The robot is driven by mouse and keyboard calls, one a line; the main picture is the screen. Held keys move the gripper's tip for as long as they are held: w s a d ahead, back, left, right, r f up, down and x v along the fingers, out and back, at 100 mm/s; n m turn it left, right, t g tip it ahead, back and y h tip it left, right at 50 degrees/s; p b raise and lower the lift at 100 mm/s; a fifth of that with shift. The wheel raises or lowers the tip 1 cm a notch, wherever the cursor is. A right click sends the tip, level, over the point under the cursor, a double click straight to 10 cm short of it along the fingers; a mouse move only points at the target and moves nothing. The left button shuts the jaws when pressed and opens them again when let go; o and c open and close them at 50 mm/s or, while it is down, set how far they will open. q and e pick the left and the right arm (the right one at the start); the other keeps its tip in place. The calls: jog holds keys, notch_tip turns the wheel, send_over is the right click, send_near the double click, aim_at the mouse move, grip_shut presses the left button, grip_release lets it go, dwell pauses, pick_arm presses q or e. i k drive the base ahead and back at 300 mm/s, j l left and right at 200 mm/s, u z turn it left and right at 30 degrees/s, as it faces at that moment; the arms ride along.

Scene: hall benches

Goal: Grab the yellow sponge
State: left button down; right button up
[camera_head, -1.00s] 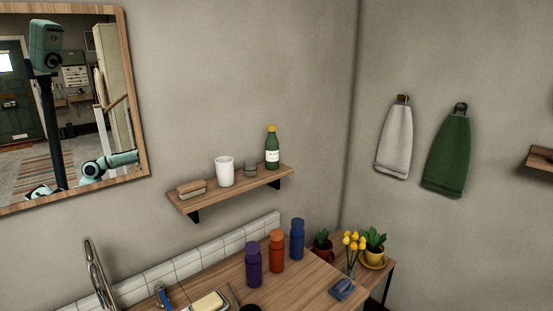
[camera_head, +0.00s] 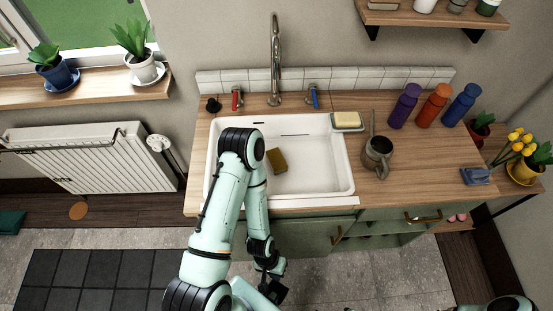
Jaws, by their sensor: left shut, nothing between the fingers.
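A dark yellow sponge (camera_head: 277,160) lies in the white sink (camera_head: 325,180), left of the middle of its basin and just right of my left arm's elbow. My left arm rises from the bottom of the view, bends over the sink and hangs down in front of the cabinet. My left gripper (camera_head: 274,288) is low before the cabinet front, shut and empty, well apart from the sponge. The fingertips are small and dark. Only a bit of my right arm shows at the bottom right edge; its gripper is out of view.
A pale yellow bar on a dish (camera_head: 348,128) sits at the sink's back right corner. A grey watering can (camera_head: 377,160), purple bottle (camera_head: 404,106), orange bottle (camera_head: 432,106) and blue bottle (camera_head: 460,105) stand on the counter. The tap (camera_head: 275,60) rises behind the sink.

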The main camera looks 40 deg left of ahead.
aim_at(276, 161)
jog(key=u, duration=1.7)
